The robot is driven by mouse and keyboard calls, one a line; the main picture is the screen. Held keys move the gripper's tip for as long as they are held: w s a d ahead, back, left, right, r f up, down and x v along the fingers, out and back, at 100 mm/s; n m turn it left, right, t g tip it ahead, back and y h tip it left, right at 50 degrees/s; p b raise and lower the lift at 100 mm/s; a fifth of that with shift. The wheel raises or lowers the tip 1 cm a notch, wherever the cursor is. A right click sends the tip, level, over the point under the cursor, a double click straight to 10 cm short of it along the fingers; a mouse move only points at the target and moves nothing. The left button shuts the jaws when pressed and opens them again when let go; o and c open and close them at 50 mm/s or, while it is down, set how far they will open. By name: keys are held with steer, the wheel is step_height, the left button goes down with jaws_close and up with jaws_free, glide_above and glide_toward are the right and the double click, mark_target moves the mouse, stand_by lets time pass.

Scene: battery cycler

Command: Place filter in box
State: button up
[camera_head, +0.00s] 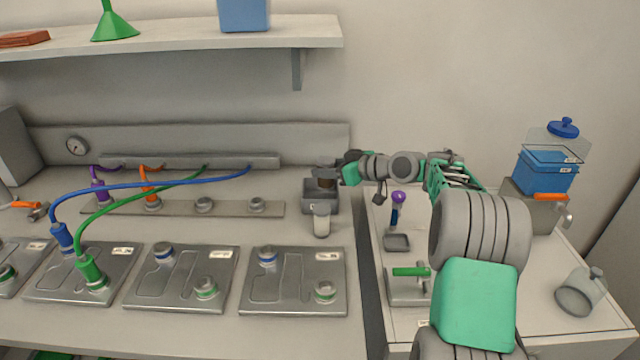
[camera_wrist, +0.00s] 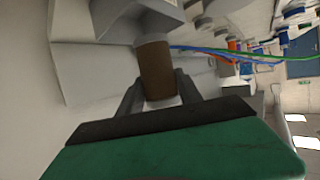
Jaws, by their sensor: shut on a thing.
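My gripper (camera_head: 332,178) is shut on a brown cylinder with a grey end, which I take to be the filter (camera_wrist: 157,72). In the wrist view its fingers (camera_wrist: 157,95) grip it from both sides. In the head view the brown filter (camera_head: 326,184) shows at the opening of a small grey open box (camera_head: 320,207) on the bench by the back wall. I cannot tell whether its lower end is inside the box or just above it. A grey box-like shape (camera_wrist: 140,22) is beyond the filter in the wrist view.
A pale cylinder with a cap (camera_head: 321,222) stands right in front of the grey box. Metal plates with round ports (camera_head: 293,282) fill the bench front; blue and green cables (camera_head: 150,187) run left. A side table (camera_head: 410,318) at right holds a blue container (camera_head: 545,175).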

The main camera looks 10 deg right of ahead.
mark_target(320, 183)
steer(key=w+f, duration=0.1)
steer(key=w+a+f, duration=0.1)
steer(key=f, duration=0.1)
steer(key=w+f, duration=0.1)
steer(key=shift+w+a+f+p, duration=0.15)
steer(key=shift+w+f+p, duration=0.1)
steer(key=shift+f+p, duration=0.1)
step_height(320, 183, down, 3)
steer(key=shift+r+p, duration=0.15)
steer(key=shift+p, duration=0.35)
steer(key=shift+f, duration=0.4)
steer(key=o, duration=1.1)
steer(key=shift+r, duration=0.1)
steer(key=shift+r, duration=0.3)
steer(key=b+v, duration=0.2)
steer(key=v, duration=0.9)
steer(key=shift+s+d, duration=0.35)
